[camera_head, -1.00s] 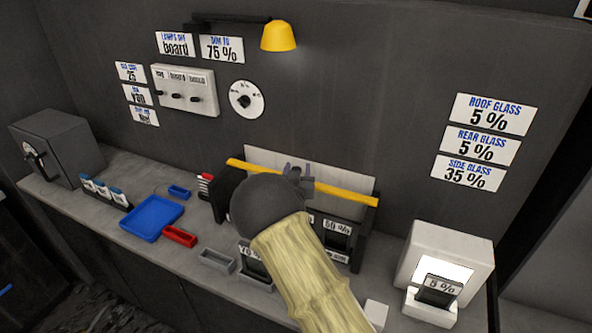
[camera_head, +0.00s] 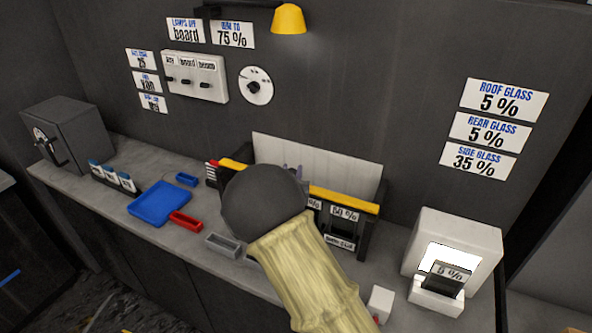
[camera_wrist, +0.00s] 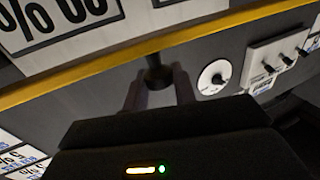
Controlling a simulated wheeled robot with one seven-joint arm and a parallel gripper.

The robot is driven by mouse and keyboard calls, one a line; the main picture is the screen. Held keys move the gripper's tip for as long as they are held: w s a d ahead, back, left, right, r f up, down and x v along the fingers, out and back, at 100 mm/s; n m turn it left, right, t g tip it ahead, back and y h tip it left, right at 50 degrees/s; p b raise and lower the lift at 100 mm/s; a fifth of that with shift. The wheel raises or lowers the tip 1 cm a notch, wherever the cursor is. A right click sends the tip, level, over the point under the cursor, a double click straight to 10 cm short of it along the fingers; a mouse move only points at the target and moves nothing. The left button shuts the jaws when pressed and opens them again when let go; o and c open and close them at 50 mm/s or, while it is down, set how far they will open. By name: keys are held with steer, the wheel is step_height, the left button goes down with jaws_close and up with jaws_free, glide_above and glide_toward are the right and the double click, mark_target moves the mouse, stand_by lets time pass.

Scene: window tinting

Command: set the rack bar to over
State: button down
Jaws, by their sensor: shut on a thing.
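The rack bar (camera_head: 343,198) is a long yellow bar across the top front of the dark sample rack (camera_head: 368,235). It lies low, across the bottom of the pale back panel (camera_head: 325,165) and just above the sample cards (camera_head: 344,213). My gripper (camera_wrist: 158,92) is shut on the bar's dark knob (camera_wrist: 157,72) in the wrist view, with a finger on each side. In the head view my gripper (camera_head: 294,175) is mostly hidden behind my dark wrist, which also covers the middle of the bar.
A white light box (camera_head: 462,235) with a 5 % card stands at the right. A blue tray (camera_head: 160,204), a red tray (camera_head: 186,221) and a grey tray (camera_head: 222,245) lie left of the rack. The wall has a switch panel (camera_head: 195,77), a dial (camera_head: 256,86) and a yellow lamp (camera_head: 289,19).

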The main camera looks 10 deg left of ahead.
steer(key=shift+s+f, duration=0.1)
steer(key=shift+f, duration=0.1)
steer(key=c, duration=1.4)
jaws_free()
steer(key=shift+c, duration=0.2)
steer(key=o, duration=0.3)
steer(key=shift+s+a+r, duration=0.15)
steer(key=shift+s, duration=0.05)
steer(key=shift+w, duration=0.1)
steer(key=shift+w+r, duration=0.1)
step_height(320, 180, up, 10)
steer(key=shift+f+b, duration=0.1)
steer(key=shift+b, duration=0.6)
